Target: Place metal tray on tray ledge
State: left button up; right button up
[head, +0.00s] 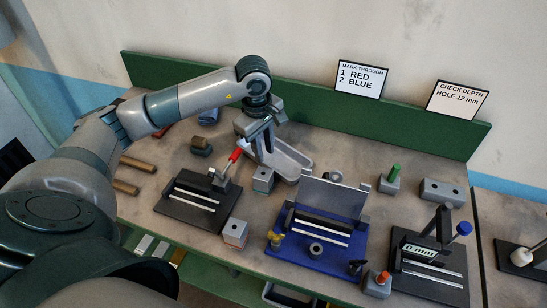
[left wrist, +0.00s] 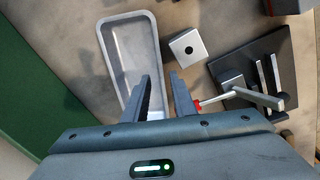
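The metal tray (head: 292,163) is a long, shallow grey tray lying on the bench near the back middle. In the left wrist view it is empty (left wrist: 128,50). My left gripper (head: 262,147) is over the tray's left side, pointing down. In the left wrist view its fingers (left wrist: 165,95) stand apart; the left finger overlaps the tray's right rim, and I cannot tell whether it touches. Nothing is clearly held. I cannot tell which surface is the tray ledge. My right gripper is in neither view.
A black fixture with a red-handled lever (head: 192,198) and a grey block (head: 263,180) stand close by the gripper. A blue fixture with an upright plate (head: 325,205) is right of the tray. A green backboard (head: 330,122) runs behind. A gauge fixture (head: 428,268) is at the right.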

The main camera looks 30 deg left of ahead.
aim_at(266, 163)
pick_arm(q)
jog(key=shift+f+p, duration=0.45)
jog(key=shift+p, duration=0.1)
jog(key=f+p, duration=0.1)
jog(key=f, duration=0.1)
jog(key=f+p, duration=0.1)
jog(key=shift+w+d+f, duration=0.15)
jog(key=shift+w+f, duration=0.05)
jog(key=shift+f, duration=0.4)
grip_shut()
jog(key=shift+w, duration=0.1)
jog(key=shift+r, duration=0.1)
dwell(0.6)
